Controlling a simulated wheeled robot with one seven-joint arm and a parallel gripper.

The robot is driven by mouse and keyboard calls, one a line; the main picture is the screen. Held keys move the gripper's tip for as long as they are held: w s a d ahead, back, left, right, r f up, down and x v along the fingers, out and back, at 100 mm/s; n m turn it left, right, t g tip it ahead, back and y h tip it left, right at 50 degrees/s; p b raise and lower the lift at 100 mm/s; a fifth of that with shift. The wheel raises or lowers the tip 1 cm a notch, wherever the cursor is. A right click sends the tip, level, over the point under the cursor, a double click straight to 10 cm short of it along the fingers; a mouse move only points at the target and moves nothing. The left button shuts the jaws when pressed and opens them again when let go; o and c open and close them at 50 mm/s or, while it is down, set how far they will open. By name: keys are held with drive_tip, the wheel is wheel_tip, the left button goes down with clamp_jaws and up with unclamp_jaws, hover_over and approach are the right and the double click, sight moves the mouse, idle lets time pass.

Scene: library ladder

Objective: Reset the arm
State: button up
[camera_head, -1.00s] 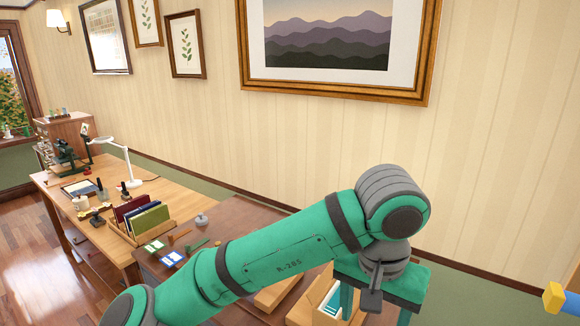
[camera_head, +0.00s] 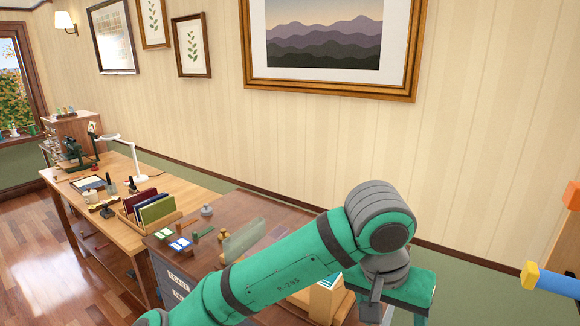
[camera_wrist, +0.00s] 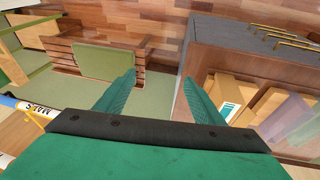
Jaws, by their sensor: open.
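My gripper shows in the wrist view (camera_wrist: 160,95), its two green fingers spread wide apart with nothing between them. Beyond the fingers lie a green floor area and a wooden slatted piece with a green pad (camera_wrist: 108,63). In the head view my green and grey arm reaches from the bottom edge up to the right. Its wrist end is over the lower right, and the fingertips cannot be made out there.
A dark-topped cabinet (camera_head: 165,258) with cards and small items stands left of my arm. A wooden desk (camera_head: 115,215) with a white lamp (camera_head: 135,155) stands farther left. A blue and yellow piece (camera_head: 555,282) sits at the right edge.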

drive_tip(key=w+d+f+n+t+h, duration=0.15)
drive_tip(key=w+d+h, duration=0.25)
drive_tip(key=d+h, duration=0.7)
drive_tip(key=w+a+f+n+t+y, duration=0.2)
drive_tip(key=a+f+n+t, duration=0.3)
drive_tip(key=f+n+t, duration=0.5)
drive_tip(key=s+a+f+n+t+y, duration=0.1)
drive_tip(key=s+a+f+t+y, duration=0.15)
drive_tip(key=a+f, duration=0.35)
drive_tip(key=s+a+f+n+t+y, duration=0.1)
drive_tip(key=s+a+f+y, duration=0.3)
drive_tip(key=f, duration=0.3)
drive_tip(key=s+a+f+m+y, duration=0.1)
drive_tip(key=s+a+f+y, duration=0.25)
drive_tip(key=s, duration=0.35)
drive_tip(key=s+a+f+y, duration=0.2)
drive_tip(key=s+a+f, duration=0.25)
drive_tip(key=s, duration=0.35)
drive_tip(key=s+a+r+m+g, duration=0.1)
drive_tip(key=s+a+m, duration=0.4)
drive_tip(key=s, duration=0.7)
drive_tip(key=shift+a+r, duration=0.5)
drive_tip(key=shift+a, duration=0.05)
